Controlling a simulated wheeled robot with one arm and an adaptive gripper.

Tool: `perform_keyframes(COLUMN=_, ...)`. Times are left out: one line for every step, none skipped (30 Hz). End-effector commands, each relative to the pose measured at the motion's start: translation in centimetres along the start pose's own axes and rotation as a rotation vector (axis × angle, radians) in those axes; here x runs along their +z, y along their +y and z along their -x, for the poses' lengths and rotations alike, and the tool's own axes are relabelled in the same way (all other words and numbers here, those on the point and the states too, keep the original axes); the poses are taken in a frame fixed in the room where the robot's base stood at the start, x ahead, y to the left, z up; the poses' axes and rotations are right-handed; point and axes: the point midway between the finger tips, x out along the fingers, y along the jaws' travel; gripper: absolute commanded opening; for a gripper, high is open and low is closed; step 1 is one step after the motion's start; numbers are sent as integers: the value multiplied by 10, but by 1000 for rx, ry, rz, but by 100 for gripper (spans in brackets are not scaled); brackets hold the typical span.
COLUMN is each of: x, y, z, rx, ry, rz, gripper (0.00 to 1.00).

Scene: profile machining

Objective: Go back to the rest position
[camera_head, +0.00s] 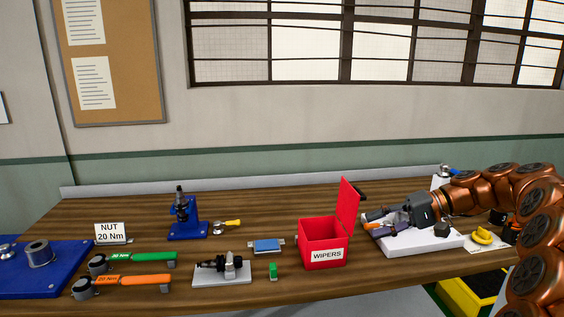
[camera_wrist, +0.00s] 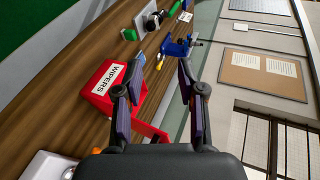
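My gripper (camera_head: 375,222) is at the right of the workbench, held above a white tray (camera_head: 452,241) and pointing left toward the red box. In the wrist view my gripper (camera_wrist: 160,72) has its two fingers spread apart with nothing between them. My copper-coloured arm reaches in from the right edge. The red box (camera_head: 319,256) labelled WIPERS stands left of the gripper with its lid raised; it also shows in the wrist view (camera_wrist: 98,108). Part of the tray is hidden behind the gripper.
A blue stand (camera_head: 187,231), a blue block (camera_head: 266,246), a white plate with a tool holder (camera_head: 222,276), and green (camera_head: 140,258) and orange (camera_head: 130,282) wrenches lie on the wooden bench (camera_head: 300,199). Yellow items (camera_head: 481,238) sit at the right. A yellow bin (camera_head: 460,300) stands below.

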Motion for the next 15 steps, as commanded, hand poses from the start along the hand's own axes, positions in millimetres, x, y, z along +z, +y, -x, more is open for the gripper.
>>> perform_keyframes(x=12, y=-9, z=-11, rx=23, ry=-21, rz=-1, gripper=40)
perform_keyframes(x=18, y=-12, z=-18, rx=39, ry=-32, rz=-6, gripper=40)
perform_keyframes(x=28, y=-14, z=-28, rx=61, ry=-50, rz=-15, gripper=40)
perform_keyframes(x=35, y=-16, z=-34, rx=80, ry=-61, rz=-19, gripper=40)
perform_keyframes(x=42, y=-19, z=-40, rx=98, ry=-71, rz=-21, gripper=40)
perform_keyframes(x=53, y=-20, z=-48, rx=123, ry=-88, rz=-27, gripper=40)
perform_keyframes(x=61, y=-21, z=-55, rx=140, ry=-101, rz=-33, gripper=40)
perform_keyframes(x=69, y=-22, z=-60, rx=161, ry=-110, rz=-36, gripper=40)
perform_keyframes(x=79, y=-23, z=-67, rx=189, ry=-120, rz=-38, gripper=40)
perform_keyframes(x=87, y=-22, z=-72, rx=210, ry=-130, rz=-42, gripper=40)
perform_keyframes(x=96, y=-22, z=-77, rx=231, ry=-141, rz=-46, gripper=40)
perform_keyframes(x=107, y=-22, z=-83, rx=261, ry=-152, rz=-47, gripper=40)
perform_keyframes(x=116, y=-22, z=-87, rx=282, ry=-160, rz=-48, gripper=40)
perform_keyframes(x=125, y=-20, z=-91, rx=305, ry=-170, rz=-52, gripper=40)
perform_keyframes(x=136, y=-18, z=-96, rx=334, ry=-180, rz=-55, gripper=40)
